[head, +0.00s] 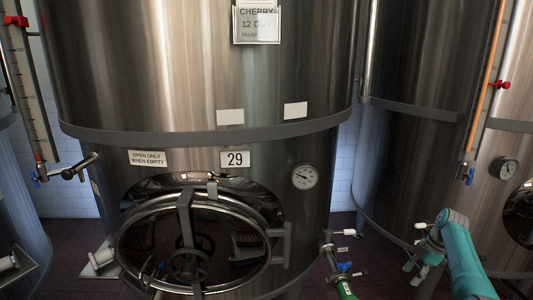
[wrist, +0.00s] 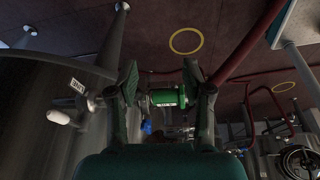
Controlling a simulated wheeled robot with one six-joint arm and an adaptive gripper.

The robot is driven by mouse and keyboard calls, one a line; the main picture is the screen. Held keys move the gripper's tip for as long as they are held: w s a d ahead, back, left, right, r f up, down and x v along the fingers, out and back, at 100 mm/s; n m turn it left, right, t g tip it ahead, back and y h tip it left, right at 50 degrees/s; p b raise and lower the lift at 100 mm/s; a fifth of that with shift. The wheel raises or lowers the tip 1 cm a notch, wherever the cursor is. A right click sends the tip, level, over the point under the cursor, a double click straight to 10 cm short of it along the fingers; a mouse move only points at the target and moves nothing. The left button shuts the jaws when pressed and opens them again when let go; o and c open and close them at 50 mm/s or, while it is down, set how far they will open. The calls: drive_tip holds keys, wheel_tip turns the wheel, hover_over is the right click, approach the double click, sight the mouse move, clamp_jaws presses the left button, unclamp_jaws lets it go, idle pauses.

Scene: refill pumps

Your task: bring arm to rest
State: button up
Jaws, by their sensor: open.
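My arm is teal and reaches in from the lower right of the head view. My gripper (head: 416,256) is at its end, small and partly hidden by the arm, in front of the gap between tank 29 and the tank to its right. In the wrist view, my gripper (wrist: 160,78) shows two dark fingers spread apart with nothing held between them. A green cylinder (wrist: 166,97) with metal ends shows in the gap between the fingers, seemingly beyond them.
Steel tank 29 (head: 210,70) fills the middle, with a round manway hatch (head: 190,245), a gauge (head: 304,177) and a valve with a green fitting (head: 345,290). A dark tank (head: 410,150) stands right. Yellow rings (wrist: 186,41) and red hoses (wrist: 255,40) lie across the dark floor.

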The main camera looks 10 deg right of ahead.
drive_tip(key=s+a+f+m+t+h, duration=0.1)
drive_tip(key=s+a+f+m, duration=0.1)
drive_tip(key=a+f, duration=0.8)
drive_tip(key=s+a+f+m+t+h, duration=0.2)
drive_tip(key=a+f, duration=0.3)
drive_tip(key=f, duration=1)
drive_tip(key=s+a+f+m+t+h, duration=0.15)
drive_tip(key=s+a+f, duration=0.25)
drive_tip(key=s+a, duration=0.4)
drive_tip(key=s+a+f+m+t, duration=0.1)
drive_tip(key=s+a+f+m, duration=0.25)
drive_tip(key=s+a, duration=0.4)
drive_tip(key=s+a+r+m+t, duration=0.15)
drive_tip(key=s+a+r, duration=0.35)
drive_tip(key=s, duration=0.5)
drive_tip(key=s+a+r+m+t, duration=0.15)
drive_tip(key=s+a+r, duration=0.35)
drive_tip(key=s, duration=0.5)
drive_tip(key=s+a+r+m+t, duration=0.1)
drive_tip(key=s+r, duration=0.3)
drive_tip(key=r, duration=0.5)
drive_tip(key=s+a+r+m+t, duration=0.1)
drive_tip(key=s+r+t, duration=0.1)
drive_tip(key=s+r, duration=0.3)
drive_tip(key=s+a+r+m+t+y, duration=0.1)
drive_tip(key=s+r, duration=0.3)
drive_tip(key=r, duration=0.8)
drive_tip(key=shift+s+a+r+t, duration=0.3)
drive_tip(key=shift+a+r+t, duration=0.1)
drive_tip(key=shift+t, duration=0.15)
